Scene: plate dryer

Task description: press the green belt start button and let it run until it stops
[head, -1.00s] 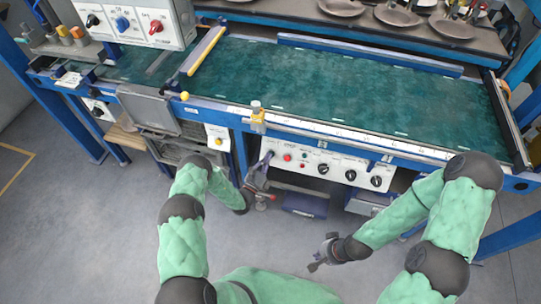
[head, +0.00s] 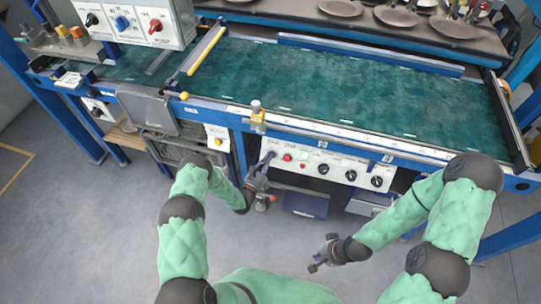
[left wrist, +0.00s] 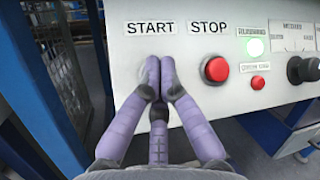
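The white control panel (head: 335,165) sits on the front of the machine below the wide green belt (head: 340,90). In the left wrist view my left gripper (left wrist: 159,78) has its fingers together just below the START label (left wrist: 150,28). The green start button is hidden behind the fingertips, so I cannot tell whether it is pressed. A red stop button (left wrist: 216,69) is to the right, below the STOP label. A green indicator lamp (left wrist: 254,47) glows. In the head view my left gripper (head: 267,160) is at the panel's left end. My right gripper (head: 318,264) hangs over the floor, apart from the panel.
A smaller red button (left wrist: 258,83) and black knobs (head: 350,175) lie further right on the panel. A yellow-topped fitting (head: 257,117) stands on the machine's front rail above. Several brown plates (head: 397,15) lie behind the belt. Floor in front is clear.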

